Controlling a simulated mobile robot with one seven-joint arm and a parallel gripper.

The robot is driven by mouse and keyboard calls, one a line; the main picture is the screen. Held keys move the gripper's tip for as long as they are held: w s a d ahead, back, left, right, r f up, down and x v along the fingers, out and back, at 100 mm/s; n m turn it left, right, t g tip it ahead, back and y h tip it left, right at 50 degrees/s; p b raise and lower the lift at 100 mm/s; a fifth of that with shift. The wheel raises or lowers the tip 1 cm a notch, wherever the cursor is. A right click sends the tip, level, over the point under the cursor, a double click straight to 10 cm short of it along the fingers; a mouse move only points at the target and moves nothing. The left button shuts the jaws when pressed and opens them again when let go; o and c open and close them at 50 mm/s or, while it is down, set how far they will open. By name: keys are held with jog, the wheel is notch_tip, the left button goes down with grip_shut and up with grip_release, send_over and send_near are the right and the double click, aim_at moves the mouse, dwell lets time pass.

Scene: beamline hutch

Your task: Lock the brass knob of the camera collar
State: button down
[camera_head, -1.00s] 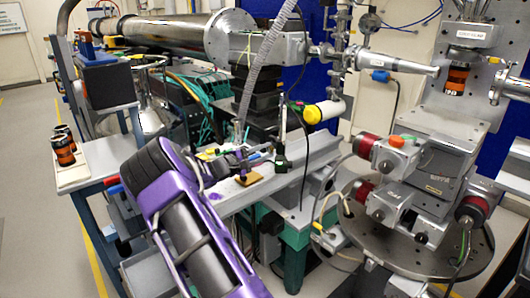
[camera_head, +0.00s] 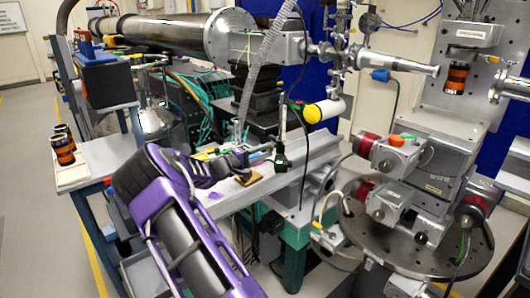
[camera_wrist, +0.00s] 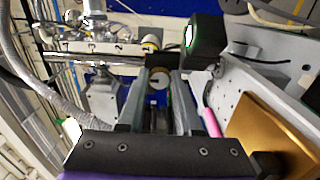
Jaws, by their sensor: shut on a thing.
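My gripper (camera_wrist: 161,86) has two grey fingers reaching away in the wrist view. Its jaws are shut on a small round tan-brass piece (camera_wrist: 159,79) between the tips, which looks like the brass knob. The fingers hide its sides, and I cannot tell its locked or unlocked turn. I cannot make out the collar around it clearly. In the head view my purple and black arm covers the lower left and its end is over the bench rail; the fingertips are too small to make out there. An orange-black cylinder (camera_head: 455,78) hangs under a grey mount (camera_head: 474,35).
A gold plate (camera_wrist: 270,130) and a pink rod (camera_wrist: 211,122) lie close right of the fingers. A black box (camera_wrist: 205,42) stands beyond them. Several orange-black cylinders (camera_head: 63,148) stand on a pale tray at left. A motor stage (camera_head: 430,160) stands at right.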

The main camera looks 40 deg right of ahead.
jog(key=c, duration=0.6)
grip_release()
jog(key=shift+a, duration=0.1)
jog(key=a, duration=0.5)
jog(key=s+a, duration=0.1)
jog(key=a, duration=0.5)
jog(key=a+p, duration=0.1)
jog(key=a, duration=0.5)
jog(key=shift+s+a, duration=0.15)
jog(key=shift+s, duration=0.05)
